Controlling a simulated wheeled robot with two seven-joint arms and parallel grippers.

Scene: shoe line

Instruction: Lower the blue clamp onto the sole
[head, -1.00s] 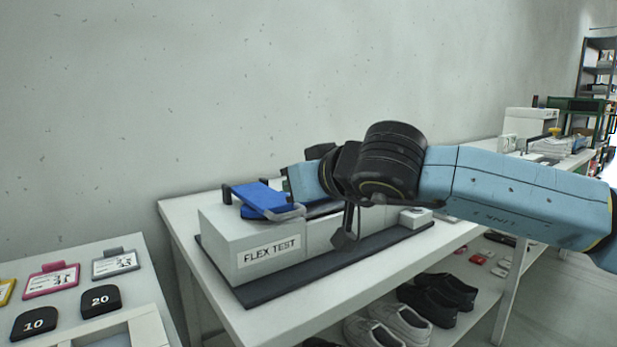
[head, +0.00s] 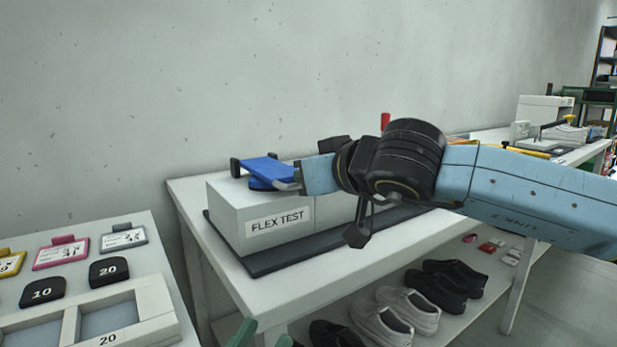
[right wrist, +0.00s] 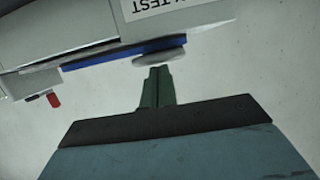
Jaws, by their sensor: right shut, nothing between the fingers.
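The blue clamp (head: 266,169), with a grey bar at its near end, sits on top of the white flex test machine (head: 236,205). In the right wrist view the clamp shows as a thin blue strip (right wrist: 100,55) with the rounded grey bar. My right gripper (right wrist: 158,70) is shut and empty, its green fingertips just short of the bar; whether they touch it I cannot tell. In the head view my right wrist hides those fingers and part of the machine. I cannot make out the sole. My left gripper (head: 262,338) shows only its green fingertips, apart, at the bottom edge.
A red knob (head: 385,120) stands behind my right arm. A tray (head: 110,320) with number blocks and cards is on the left table. Shoes (head: 405,308) lie on the shelf below the machine table (head: 235,290). A wall is behind.

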